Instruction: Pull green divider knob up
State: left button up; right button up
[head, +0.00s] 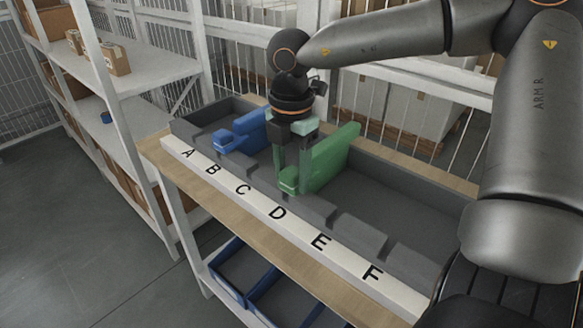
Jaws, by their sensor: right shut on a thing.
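The green divider (331,158) stands upright across the long grey tray (404,212), behind the label strip between the letters C and D. Its knob (289,180) is at the front end, low near the tray's front wall. My right gripper (291,178) points down from above and is shut on the green knob, with its fingers partly covering it. My left gripper is not in view.
A blue divider (242,135) stands in the tray to the left, near A and B. The white label strip (300,233) runs along the wooden bench's front. Shelves (125,65) with boxes stand left. Wire fencing and cartons are behind.

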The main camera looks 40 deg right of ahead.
aim_at(291, 171)
jog(key=shift+w+r, duration=0.1)
jog(key=shift+r, duration=0.6)
jog(key=shift+r+p, duration=0.2)
jog(key=shift+p, duration=0.1)
jog(key=shift+c, duration=0.9)
jog(key=shift+r, duration=0.2)
jog(key=shift+r+p, duration=0.25)
jog(key=shift+p, duration=0.05)
jog(key=o, duration=1.1)
jog(key=shift+r+p, duration=2.5)
jog(key=shift+r, duration=1.95)
